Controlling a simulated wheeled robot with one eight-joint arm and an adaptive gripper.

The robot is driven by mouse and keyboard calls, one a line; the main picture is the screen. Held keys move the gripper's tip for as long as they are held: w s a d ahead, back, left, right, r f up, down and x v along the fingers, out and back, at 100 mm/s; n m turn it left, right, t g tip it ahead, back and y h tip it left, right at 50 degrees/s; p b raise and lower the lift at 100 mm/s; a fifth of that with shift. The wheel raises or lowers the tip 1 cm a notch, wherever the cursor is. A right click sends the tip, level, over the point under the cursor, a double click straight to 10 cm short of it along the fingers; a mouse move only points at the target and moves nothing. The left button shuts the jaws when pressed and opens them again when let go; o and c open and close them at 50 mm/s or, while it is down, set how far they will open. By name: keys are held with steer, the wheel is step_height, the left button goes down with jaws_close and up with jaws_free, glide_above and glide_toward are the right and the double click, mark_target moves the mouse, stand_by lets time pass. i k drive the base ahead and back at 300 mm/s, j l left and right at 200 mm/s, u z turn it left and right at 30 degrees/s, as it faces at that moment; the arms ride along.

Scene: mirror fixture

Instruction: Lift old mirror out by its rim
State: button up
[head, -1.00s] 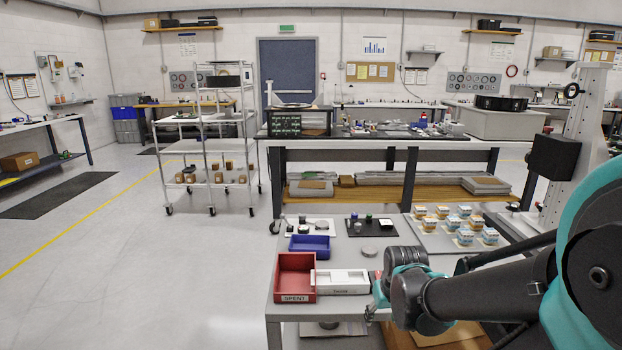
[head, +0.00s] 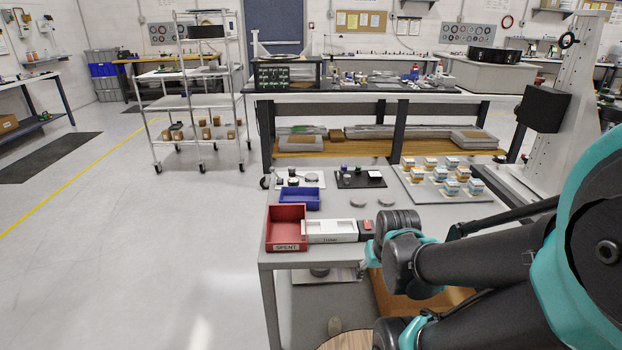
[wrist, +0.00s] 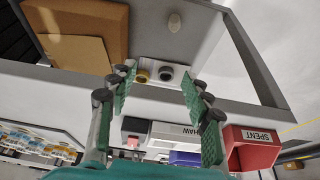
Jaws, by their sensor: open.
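My gripper (wrist: 157,92) is open and empty in the wrist view, with green-padded fingers apart. It points past the table's front edge. Between the fingers, farther off, a dark-rimmed round part (wrist: 165,73) and a brass-coloured ring (wrist: 141,76) sit on a pale plate. I cannot tell whether either is the old mirror. In the head view the gripper is mostly hidden behind my wrist. Two grey discs (head: 358,202) (head: 386,201) lie flat on the table (head: 335,207). A red bin marked SPENT (head: 286,229) stands at the front left; it also shows in the wrist view (wrist: 250,150).
A white labelled tray (head: 331,231) adjoins the red bin, with a small dark red-topped block (head: 366,229) beside it. A blue bin (head: 300,198) is behind. A grey tray of several small boxes (head: 437,190) is at back right. The floor at left is clear.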

mark_target(310, 177)
steer(key=u, duration=0.85)
steer(key=j+u, duration=0.2)
steer(key=j, duration=0.2)
steer(key=i+j+u, duration=0.2)
steer(key=j, duration=0.15)
steer(key=j+u, duration=0.2)
steer(key=j, duration=0.15)
steer(key=i+j+u, duration=0.2)
steer(key=j, duration=0.15)
steer(key=i+j+z, duration=0.2)
steer(key=i, duration=0.2)
steer(key=i+j+z, duration=0.2)
steer(key=i, duration=0.2)
steer(key=i+j+z, duration=0.15)
steer(key=i, duration=0.25)
steer(key=i+z, duration=0.5)
steer(key=i+j+z, duration=0.1)
steer(key=i+z, duration=0.15)
steer(key=z, duration=0.2)
steer(key=i+j+z, duration=0.25)
steer(key=z, duration=0.25)
steer(key=i+j+z, duration=0.65)
steer(key=z, duration=0.25)
steer(key=i+j+z, duration=0.2)
steer(key=j+z, duration=0.3)
steer(key=i+j+z, duration=0.1)
steer(key=j+z, duration=0.65)
steer(key=z, duration=0.15)
